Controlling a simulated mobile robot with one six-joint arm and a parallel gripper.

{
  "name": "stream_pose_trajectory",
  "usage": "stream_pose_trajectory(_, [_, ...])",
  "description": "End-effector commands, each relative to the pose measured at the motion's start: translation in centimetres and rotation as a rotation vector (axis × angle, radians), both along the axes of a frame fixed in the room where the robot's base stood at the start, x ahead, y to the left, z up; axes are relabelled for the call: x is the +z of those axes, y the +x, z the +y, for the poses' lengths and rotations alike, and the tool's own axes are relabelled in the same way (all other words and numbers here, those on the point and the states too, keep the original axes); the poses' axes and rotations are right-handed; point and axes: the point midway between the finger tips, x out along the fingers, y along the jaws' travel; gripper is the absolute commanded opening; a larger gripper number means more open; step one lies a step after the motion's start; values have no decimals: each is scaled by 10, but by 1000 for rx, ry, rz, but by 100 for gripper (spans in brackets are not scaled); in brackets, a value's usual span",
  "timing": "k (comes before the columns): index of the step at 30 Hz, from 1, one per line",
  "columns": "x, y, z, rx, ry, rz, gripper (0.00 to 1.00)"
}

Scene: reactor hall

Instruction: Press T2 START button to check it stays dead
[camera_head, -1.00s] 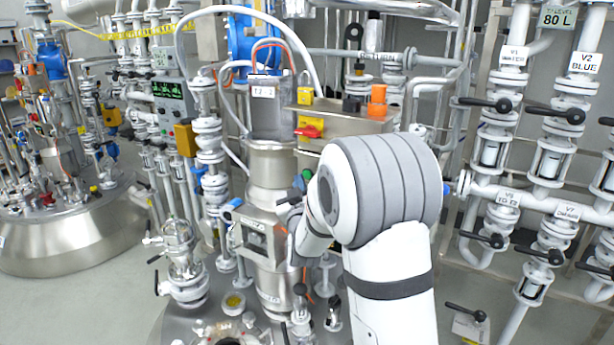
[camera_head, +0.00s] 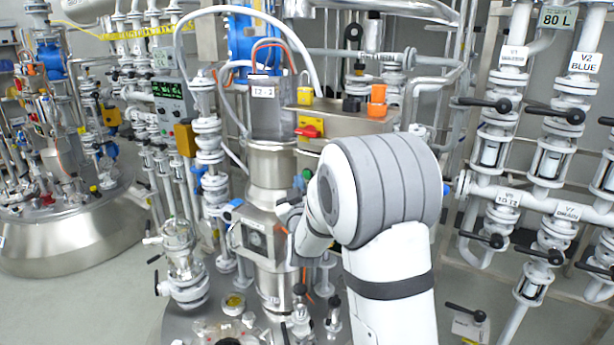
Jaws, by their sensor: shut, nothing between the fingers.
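The T2 unit carries a small white label (camera_head: 263,92) on the dark motor housing in the middle of the view. A steel control box (camera_head: 345,122) stands to its right, with a red rotary handle on a yellow plate (camera_head: 309,130). A small round green button (camera_head: 298,182) shows low on the unit, just left of my white arm's wrist. I cannot read any lettering by it. My gripper (camera_head: 284,212) is shut and empty, small and partly hidden by my wrist, close below the green button. I cannot tell whether it touches anything.
A yellow padlock (camera_head: 304,95) and an orange fitting (camera_head: 377,94) sit on the control box. Valve pipes with black handles (camera_head: 486,104) stand at the right. A second vessel (camera_head: 70,232) stands at the left. Pipes and fittings crowd my gripper; bare floor shows at lower left.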

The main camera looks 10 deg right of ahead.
Motion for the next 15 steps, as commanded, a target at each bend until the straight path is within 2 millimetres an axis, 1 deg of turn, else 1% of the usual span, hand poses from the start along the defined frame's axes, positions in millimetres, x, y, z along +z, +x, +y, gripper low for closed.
stream_pose_trajectory(15, [-2, 3, -4, -1, 0, -2, 0])
